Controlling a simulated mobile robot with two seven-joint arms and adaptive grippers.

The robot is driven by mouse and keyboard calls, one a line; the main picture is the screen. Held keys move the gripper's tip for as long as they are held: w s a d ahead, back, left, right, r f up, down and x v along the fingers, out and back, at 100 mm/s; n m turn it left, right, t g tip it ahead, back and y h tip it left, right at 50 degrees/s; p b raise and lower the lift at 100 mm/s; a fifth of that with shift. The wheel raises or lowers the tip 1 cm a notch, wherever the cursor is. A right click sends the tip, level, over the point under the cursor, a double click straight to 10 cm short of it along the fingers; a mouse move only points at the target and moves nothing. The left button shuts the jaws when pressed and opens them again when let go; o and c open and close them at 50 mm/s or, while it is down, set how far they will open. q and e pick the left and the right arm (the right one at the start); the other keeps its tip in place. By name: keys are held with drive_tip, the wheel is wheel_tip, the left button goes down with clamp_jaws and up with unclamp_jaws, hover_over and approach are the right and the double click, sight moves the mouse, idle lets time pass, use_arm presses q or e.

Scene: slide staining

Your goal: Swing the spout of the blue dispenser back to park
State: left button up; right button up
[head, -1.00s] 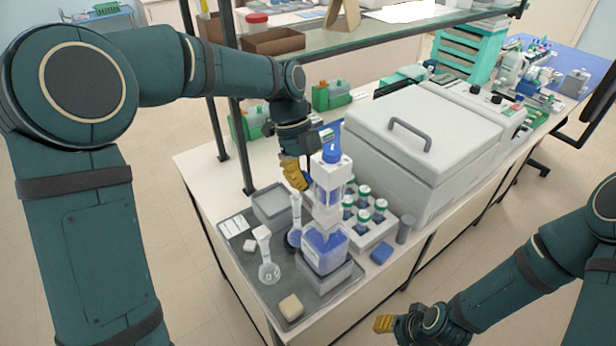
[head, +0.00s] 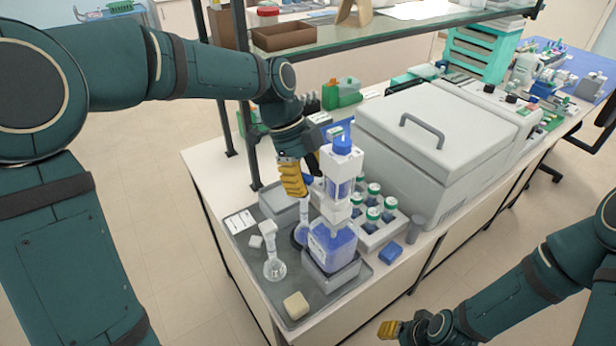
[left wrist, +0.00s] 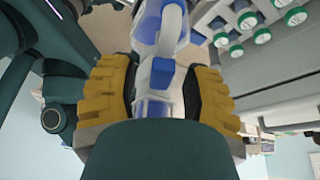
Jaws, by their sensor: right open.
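The blue dispenser (head: 333,240) stands upright near the bench's front end, with a blue cap, a white and clear upper column and blue liquid in its base. Its spout cannot be clearly made out in the head view. My left gripper (head: 293,178) is just left of the column, fingers pointing down. My right gripper (head: 388,330) is open and empty, low at the front, away from the bench.
Two white-necked flasks, one of them clear (head: 274,268), stand left of the dispenser on a grey tray (head: 262,300). A rack of green-capped bottles (head: 373,237) is close on its right. A large lidded grey machine (head: 435,150) stands behind. A shelf (head: 400,38) overhangs the back.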

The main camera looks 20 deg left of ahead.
use_arm(q)
drive_tip(key=shift+r, duration=0.1)
drive_tip(key=v, duration=1.1)
drive_tip(key=shift+r, duration=0.4)
drive_tip(key=shift+a, duration=0.15)
